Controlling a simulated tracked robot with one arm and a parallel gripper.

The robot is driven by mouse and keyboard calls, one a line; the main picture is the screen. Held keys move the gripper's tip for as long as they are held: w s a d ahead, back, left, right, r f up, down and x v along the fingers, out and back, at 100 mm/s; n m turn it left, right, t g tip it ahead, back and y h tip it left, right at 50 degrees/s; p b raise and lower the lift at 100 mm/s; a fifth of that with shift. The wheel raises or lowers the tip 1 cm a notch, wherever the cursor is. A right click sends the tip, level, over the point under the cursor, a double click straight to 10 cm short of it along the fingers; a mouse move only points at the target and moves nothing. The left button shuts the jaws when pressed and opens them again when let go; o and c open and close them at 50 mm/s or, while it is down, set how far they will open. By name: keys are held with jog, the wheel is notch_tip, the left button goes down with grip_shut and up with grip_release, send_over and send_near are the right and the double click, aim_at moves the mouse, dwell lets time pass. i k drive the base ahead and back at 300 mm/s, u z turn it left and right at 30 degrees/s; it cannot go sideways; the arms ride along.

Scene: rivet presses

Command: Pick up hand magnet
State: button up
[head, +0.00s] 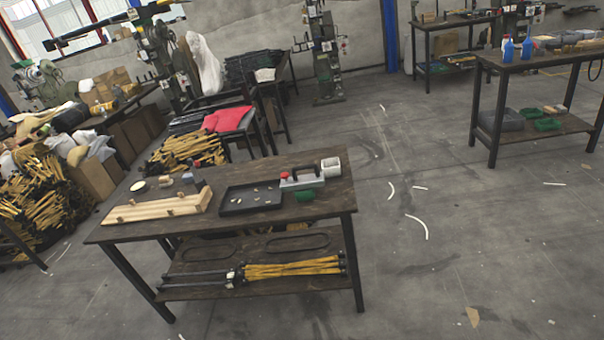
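What looks like the hand magnet (301,182), a grey block with a dark handle and a red part, sits at the right side of the near workbench (240,226). It is beside the right edge of a black tray (236,205) that holds several small pale pieces. A green dish (305,196) is just in front of it and a light grey cup-like object (331,166) is behind it to the right. The magnet is small at this distance. My gripper does not show in this view.
A wooden board with pegs (158,209) lies on the bench's left side. Yellow-handled tools (292,268) lie on its lower shelf. Open concrete floor (470,230) is to the right. Another workbench (540,62) stands at the back right. Clutter (60,170) fills the left.

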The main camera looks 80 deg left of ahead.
aim_at(296, 182)
jog(key=u, duration=0.5)
jog(key=i, duration=1.4)
jog(key=u, duration=0.95)
jog(key=i, duration=0.65)
jog(key=u, duration=0.3)
